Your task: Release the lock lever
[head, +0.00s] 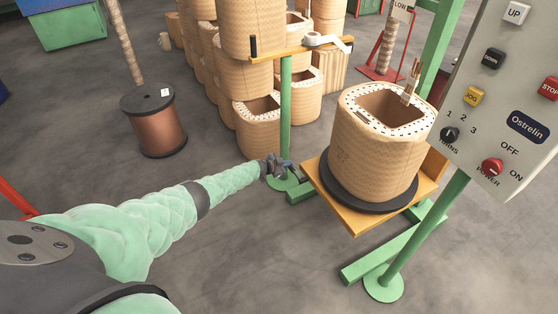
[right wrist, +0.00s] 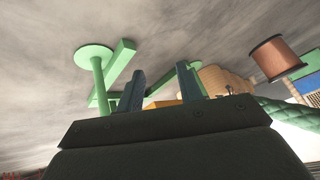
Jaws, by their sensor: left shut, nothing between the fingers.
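My left gripper (head: 284,166) is shut and empty in the head view. Its tip is close to the green post's foot and the left edge of the orange platform (head: 352,217). I cannot make out a lock lever; it may be hidden by the gripper or the platform. A paper-wrapped coil (head: 375,160) stands upright on a black round plate (head: 345,198) on the platform. My right gripper (right wrist: 161,70) shows only in the right wrist view, with two fingers apart and nothing visible between them.
A green post (head: 285,110) carries a wooden shelf (head: 300,48). A control panel (head: 505,100) hangs at the right on a green stand. Wrapped coils (head: 260,125) are stacked behind. A copper wire spool (head: 155,125) stands at the left.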

